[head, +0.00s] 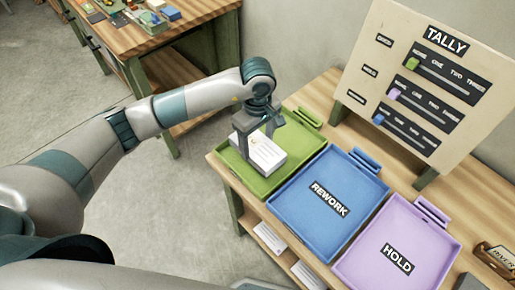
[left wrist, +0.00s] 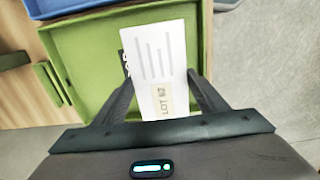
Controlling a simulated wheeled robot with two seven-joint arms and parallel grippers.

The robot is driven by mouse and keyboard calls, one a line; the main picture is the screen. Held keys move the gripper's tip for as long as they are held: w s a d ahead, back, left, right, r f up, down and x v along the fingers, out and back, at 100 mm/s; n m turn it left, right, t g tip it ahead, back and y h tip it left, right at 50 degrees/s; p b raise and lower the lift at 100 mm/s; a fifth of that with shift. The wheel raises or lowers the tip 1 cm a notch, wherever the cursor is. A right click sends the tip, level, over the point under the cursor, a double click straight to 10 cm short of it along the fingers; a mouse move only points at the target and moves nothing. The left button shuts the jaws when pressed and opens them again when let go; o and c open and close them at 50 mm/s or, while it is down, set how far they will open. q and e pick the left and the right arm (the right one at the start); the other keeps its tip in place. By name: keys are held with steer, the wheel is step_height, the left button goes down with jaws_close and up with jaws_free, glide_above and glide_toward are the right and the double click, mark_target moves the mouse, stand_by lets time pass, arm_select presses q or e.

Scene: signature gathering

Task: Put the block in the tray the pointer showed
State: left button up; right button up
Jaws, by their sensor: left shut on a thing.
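The block (head: 266,152) is white with printed lines; its face reads LOT with a number in the left wrist view (left wrist: 158,60). My left gripper (head: 252,128) is shut on it, with a finger on each side in the left wrist view (left wrist: 162,98). The block is over the green tray (head: 297,137), at its near part; I cannot tell whether it touches the floor of the tray. The blue tray (head: 359,190) reads REWORK and the purple tray (head: 420,225) reads HOLD. The block partly hides the green tray's label. No pointer shows. My right gripper is out of view.
A TALLY board (head: 420,70) with three sliders stands behind the trays on the wooden bench (head: 326,90). A dark-and-wood object (head: 494,258) lies at the right edge. Another bench (head: 190,12) with clutter stands at the back left. Papers (head: 270,237) lie on the shelf below.

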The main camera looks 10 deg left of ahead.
mark_target(257, 145)
arm_select(q)
steer(key=shift+f+b, duration=0.55)
steer(key=shift+f, duration=1.45)
steer(key=shift+f, duration=0.15)
steer(key=o, duration=1.3)
